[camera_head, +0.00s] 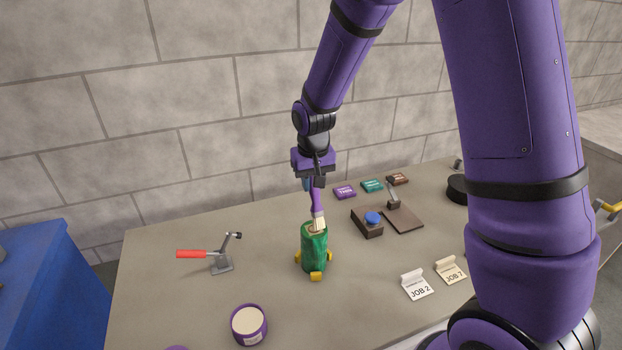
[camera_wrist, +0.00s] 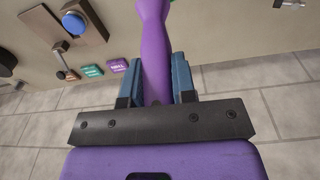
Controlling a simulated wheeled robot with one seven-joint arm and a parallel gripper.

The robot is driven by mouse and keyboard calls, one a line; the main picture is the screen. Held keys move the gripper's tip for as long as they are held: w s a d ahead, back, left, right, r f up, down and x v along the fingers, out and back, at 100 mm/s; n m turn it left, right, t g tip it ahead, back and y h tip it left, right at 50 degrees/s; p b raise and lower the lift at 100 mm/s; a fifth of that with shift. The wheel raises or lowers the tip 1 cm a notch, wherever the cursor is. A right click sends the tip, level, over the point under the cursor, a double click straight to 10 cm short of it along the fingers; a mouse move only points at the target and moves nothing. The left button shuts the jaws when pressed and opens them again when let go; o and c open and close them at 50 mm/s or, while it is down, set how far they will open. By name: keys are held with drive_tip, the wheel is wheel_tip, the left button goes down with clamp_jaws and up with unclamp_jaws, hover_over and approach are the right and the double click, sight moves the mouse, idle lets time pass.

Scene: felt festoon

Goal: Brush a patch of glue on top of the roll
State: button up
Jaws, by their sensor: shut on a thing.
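My gripper (camera_head: 316,186) is shut on a purple-handled brush (camera_head: 317,202), which it holds pointing down. In the wrist view the brush handle (camera_wrist: 154,40) runs between the two blue-grey fingers of my gripper (camera_wrist: 156,75). The pale bristles are at the top of a green roll (camera_head: 314,252); they seem to touch it, but I cannot tell for sure. The roll stands upright among small yellow blocks (camera_head: 316,277). Its top face is partly hidden by the brush, and I cannot make out any glue. A round purple tub with a cream top (camera_head: 249,322) stands at the front.
A red-handled clamp (camera_head: 205,255) is left of the roll. A box with a blue button (camera_head: 371,220) and a brown board (camera_head: 403,219) lie to the right. JOB cards (camera_head: 418,287) stand at front right. The bench (camera_head: 165,290) is clear at left.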

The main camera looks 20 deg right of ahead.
drive_tip(key=shift+w, duration=0.6)
idle(0.4)
drive_tip(key=shift+a, duration=0.1)
drive_tip(key=shift+w+a, duration=0.1)
drive_tip(key=shift+a, duration=0.8)
drive_tip(key=shift+f, duration=0.1)
idle(0.6)
